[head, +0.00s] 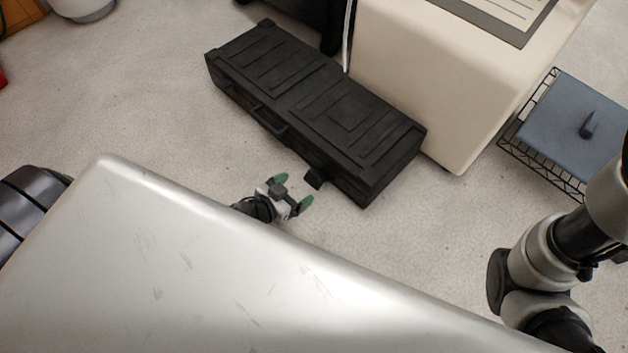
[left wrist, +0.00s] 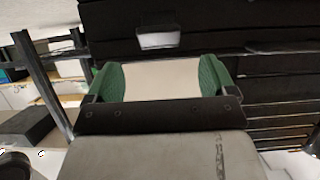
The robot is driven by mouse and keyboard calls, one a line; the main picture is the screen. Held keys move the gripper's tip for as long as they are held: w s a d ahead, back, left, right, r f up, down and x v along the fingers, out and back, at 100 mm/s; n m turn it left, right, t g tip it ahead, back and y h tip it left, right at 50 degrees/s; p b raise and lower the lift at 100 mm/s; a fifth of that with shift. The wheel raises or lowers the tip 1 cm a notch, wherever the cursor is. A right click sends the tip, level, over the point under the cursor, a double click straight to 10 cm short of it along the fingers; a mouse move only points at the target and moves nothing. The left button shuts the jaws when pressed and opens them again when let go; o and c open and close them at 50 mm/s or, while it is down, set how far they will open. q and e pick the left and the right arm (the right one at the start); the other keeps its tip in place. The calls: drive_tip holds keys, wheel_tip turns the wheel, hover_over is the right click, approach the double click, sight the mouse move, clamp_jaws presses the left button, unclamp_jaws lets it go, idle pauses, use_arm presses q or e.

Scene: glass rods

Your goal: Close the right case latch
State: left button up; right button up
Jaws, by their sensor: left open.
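The black case (head: 330,110) lies shut on the floor, its long front side facing my left gripper. The right latch (head: 317,178) is a small black flap standing out from that front side, near the right end. My left gripper (head: 293,190) is open and empty, just left of and in front of the latch, apart from it. In the left wrist view the green fingertips (left wrist: 160,80) are spread, with the dark case wall beyond. A pale-faced tab (left wrist: 158,40), apparently the latch, shows above the gap between them. My right gripper is out of view.
A cream cabinet (head: 450,90) stands close behind the case's right half. A wire basket with a blue-grey lid (head: 575,125) is at the right. A large pale metal surface (head: 190,260) fills the foreground. Bare floor (head: 130,100) lies left of the case.

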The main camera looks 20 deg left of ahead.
sight(313, 179)
use_arm(q)
drive_tip(key=b+x, duration=0.2)
drive_tip(key=x, duration=0.4)
drive_tip(key=shift+w+f+b, duration=0.15)
drive_tip(key=shift+f+b, duration=0.05)
drive_tip(key=shift+b, duration=0.15)
drive_tip(key=shift+w+d+f, duration=0.15)
drive_tip(key=shift+w+d, duration=0.15)
drive_tip(key=shift+w, duration=0.35)
